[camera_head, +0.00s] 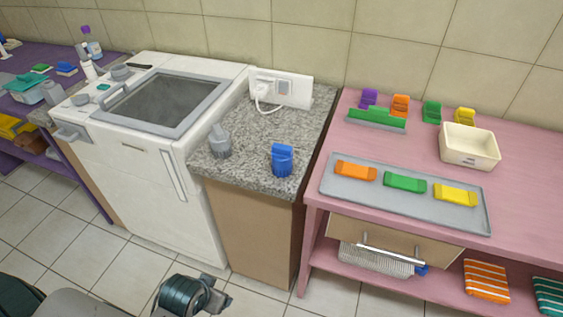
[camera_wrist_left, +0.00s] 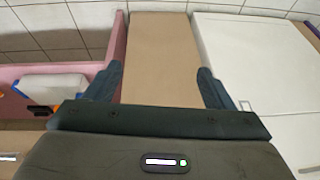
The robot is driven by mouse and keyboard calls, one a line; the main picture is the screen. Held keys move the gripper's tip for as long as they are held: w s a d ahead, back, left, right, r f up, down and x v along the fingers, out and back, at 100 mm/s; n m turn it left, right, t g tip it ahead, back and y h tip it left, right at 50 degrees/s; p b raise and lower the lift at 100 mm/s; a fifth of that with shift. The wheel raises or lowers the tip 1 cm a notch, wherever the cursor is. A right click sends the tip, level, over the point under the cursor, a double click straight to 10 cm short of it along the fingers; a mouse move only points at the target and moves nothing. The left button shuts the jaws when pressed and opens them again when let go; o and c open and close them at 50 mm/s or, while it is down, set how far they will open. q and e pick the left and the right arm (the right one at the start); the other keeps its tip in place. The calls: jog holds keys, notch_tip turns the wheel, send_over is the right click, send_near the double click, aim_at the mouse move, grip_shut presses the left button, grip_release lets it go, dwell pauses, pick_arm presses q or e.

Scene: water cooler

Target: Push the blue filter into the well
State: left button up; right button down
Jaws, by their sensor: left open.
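The blue filter (camera_head: 282,160) stands upright on the speckled granite counter (camera_head: 250,175), near its front right corner. A white appliance (camera_head: 160,165) with a grey-framed dark opening (camera_head: 165,100) in its top stands left of the counter. I cannot tell for certain that this opening is the well. My left arm shows low in the head view, well below and in front of the counter. In the left wrist view my left gripper (camera_wrist_left: 158,86) is open and empty, with its fingers apart before the brown cabinet front (camera_wrist_left: 160,55). My right gripper is not in view.
A grey nozzle-like part (camera_head: 219,141) stands left of the filter. A white socket box (camera_head: 281,88) with a plug and cord is behind. A pink table (camera_head: 522,195) at right holds a grey tray (camera_head: 335,187) of coloured pieces and a cream bin (camera_head: 469,155).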

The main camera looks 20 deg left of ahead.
pick_arm(q)
jog(key=w+d+r+t, duration=0.2)
jog(key=w+r+t, duration=0.1)
jog(key=w+r, duration=0.25)
jog(key=t+h, duration=0.2)
jog(key=t, duration=0.9)
send_near(281, 152)
jog(key=w, duration=0.2)
jog(key=shift+n+y, duration=0.3)
jog(key=shift+y, duration=0.1)
jog(key=w, duration=0.2)
jog(key=w+p, duration=0.1)
jog(key=w, duration=0.2)
jog(key=shift+d+r, duration=0.2)
jog(key=shift+d, duration=0.05)
jog(key=shift+w+p, duration=0.3)
jog(key=shift+w, duration=0.2)
jog(key=w+p, duration=0.2)
jog(key=w, duration=0.2)
jog(key=shift+w+d, duration=0.1)
jog(key=shift+d, duration=0.05)
jog(key=shift+w+f, duration=0.15)
jog(key=shift+w, duration=0.25)
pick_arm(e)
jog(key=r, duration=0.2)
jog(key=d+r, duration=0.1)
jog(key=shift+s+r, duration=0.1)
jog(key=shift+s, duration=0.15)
